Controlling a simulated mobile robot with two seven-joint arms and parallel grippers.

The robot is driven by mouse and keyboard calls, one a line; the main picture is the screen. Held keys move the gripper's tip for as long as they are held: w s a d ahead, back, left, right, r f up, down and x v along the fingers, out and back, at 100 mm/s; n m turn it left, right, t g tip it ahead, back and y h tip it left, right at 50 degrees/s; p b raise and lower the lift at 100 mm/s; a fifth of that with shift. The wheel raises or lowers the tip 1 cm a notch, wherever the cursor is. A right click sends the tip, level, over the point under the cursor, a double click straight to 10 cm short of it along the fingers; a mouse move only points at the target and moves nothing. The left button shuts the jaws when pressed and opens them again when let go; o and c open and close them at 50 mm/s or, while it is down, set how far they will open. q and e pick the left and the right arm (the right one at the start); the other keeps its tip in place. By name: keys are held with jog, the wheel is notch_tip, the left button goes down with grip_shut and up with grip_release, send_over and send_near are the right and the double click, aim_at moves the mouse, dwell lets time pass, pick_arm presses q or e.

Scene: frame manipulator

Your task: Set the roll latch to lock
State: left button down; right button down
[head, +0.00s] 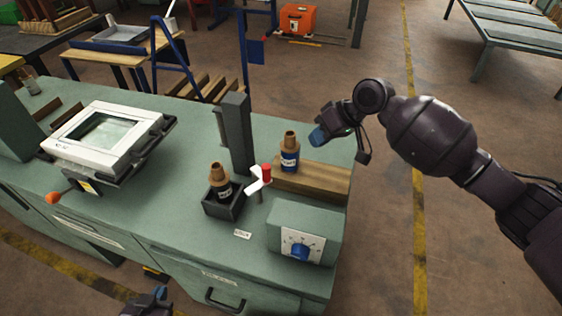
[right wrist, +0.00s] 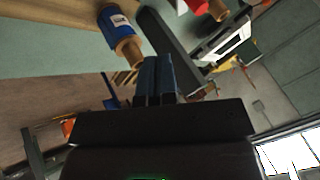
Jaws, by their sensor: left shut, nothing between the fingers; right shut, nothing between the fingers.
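A white tilting frame (head: 106,132) with a glassy centre sits on the green bench at the left. A lever with an orange knob (head: 53,197) sticks out at its lower left, beside a small yellow label. I cannot tell for sure which part is the roll latch, nor read its setting. My right gripper (head: 318,137) is shut and empty, in the air by the bench's right end; its blue fingers also show in the right wrist view (right wrist: 157,78). My left gripper (head: 159,294) is shut at the bottom edge, before the bench front, partly cut off.
A grey post (head: 237,135) stands mid-bench, beside a white lever with a red knob (head: 266,173). A blue bottle (head: 290,157) stands by a wooden board, another bottle in a black holder (head: 223,208). A green box (head: 304,225) has a blue dial (head: 300,251).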

dwell(0.4)
jog(key=a+f, duration=0.7)
jog(key=a, duration=0.2)
jog(key=shift+s+a+f, duration=0.25)
jog(key=shift+s+f, duration=0.15)
jog(key=shift+s, duration=0.05)
